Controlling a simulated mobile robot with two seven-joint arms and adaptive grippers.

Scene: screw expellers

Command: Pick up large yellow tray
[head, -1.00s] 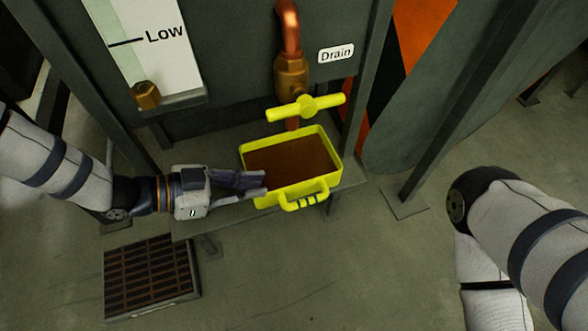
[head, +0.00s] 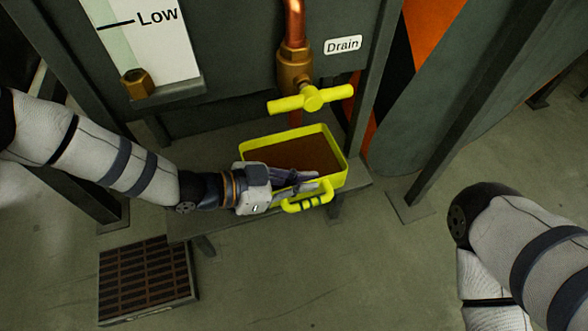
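The yellow tray (head: 338,158) is open-topped and holds a dark reddish-brown liquid. It rests on a grey ledge under a drain valve. Its yellow handle (head: 307,204) sticks out from the front wall. My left gripper (head: 315,182) reaches in from the left, over the tray's front wall and just above the handle. Its dark fingers point right, their tips a little apart, and it looks open with nothing clearly held. The hand hides the tray's front left corner and part of the front wall. I cannot tell whether the fingers touch the tray. My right gripper is out of the picture.
A copper drain pipe (head: 293,68) with a yellow valve handle (head: 312,99) stands right above the tray. The ledge (head: 357,188) sits between metal posts. A floor grate (head: 147,281) lies at lower left. The floor in front is clear.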

